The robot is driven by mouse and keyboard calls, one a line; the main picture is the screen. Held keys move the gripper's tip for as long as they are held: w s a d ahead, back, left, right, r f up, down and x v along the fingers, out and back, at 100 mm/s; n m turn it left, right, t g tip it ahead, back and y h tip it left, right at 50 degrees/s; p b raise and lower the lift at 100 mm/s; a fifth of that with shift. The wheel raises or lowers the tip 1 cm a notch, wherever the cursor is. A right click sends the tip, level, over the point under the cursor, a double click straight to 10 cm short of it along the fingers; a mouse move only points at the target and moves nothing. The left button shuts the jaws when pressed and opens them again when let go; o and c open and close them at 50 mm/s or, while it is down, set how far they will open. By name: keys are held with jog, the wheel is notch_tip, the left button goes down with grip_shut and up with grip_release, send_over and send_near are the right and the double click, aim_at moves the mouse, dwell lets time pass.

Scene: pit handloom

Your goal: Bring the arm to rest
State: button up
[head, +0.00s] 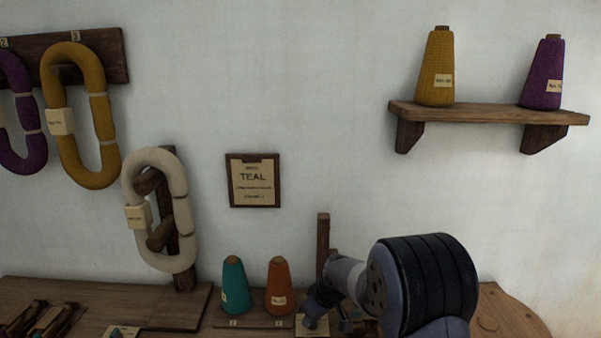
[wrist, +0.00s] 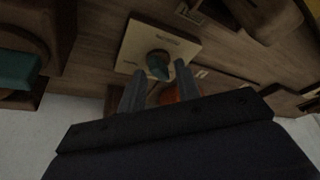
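My arm reaches in from the lower right in the head view, with my gripper (head: 318,312) low over the table beside the orange cone. In the wrist view my gripper (wrist: 158,70) has its two fingers spread apart. Between and beyond the fingertips is a small teal piece with a dark round end (wrist: 159,66), over a pale card (wrist: 180,45). I cannot tell how far it is from the fingers, but neither finger clearly touches it. A bit of orange shows between the fingers.
A teal cone (head: 234,288) and an orange cone (head: 279,288) stand on the wooden table (head: 80,292). A cream skein (head: 185,215) hangs on a post. A short upright post (head: 323,240) stands behind my gripper. A shelf (head: 480,113) holds two cones. A framed TEAL sign (head: 253,181) hangs centrally.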

jog(key=shift+a+m+t+h+p, duration=0.15)
jog(key=shift+m+h+p, duration=0.3)
jog(key=shift+m+p, duration=0.6)
jog(key=shift+m+t+h+p, duration=0.25)
jog(key=shift+m+h+p, duration=0.2)
jog(key=shift+m+p, duration=0.6)
jog(key=shift+a+f+m+h+b, duration=0.1)
jog(key=shift+m+h+b, duration=0.6)
jog(key=shift+m, duration=1.4)
jog(key=p+v, duration=0.1)
jog(key=v, duration=0.9)
jog(key=shift+s+r, duration=0.3)
jog(key=shift+s, duration=0.1)
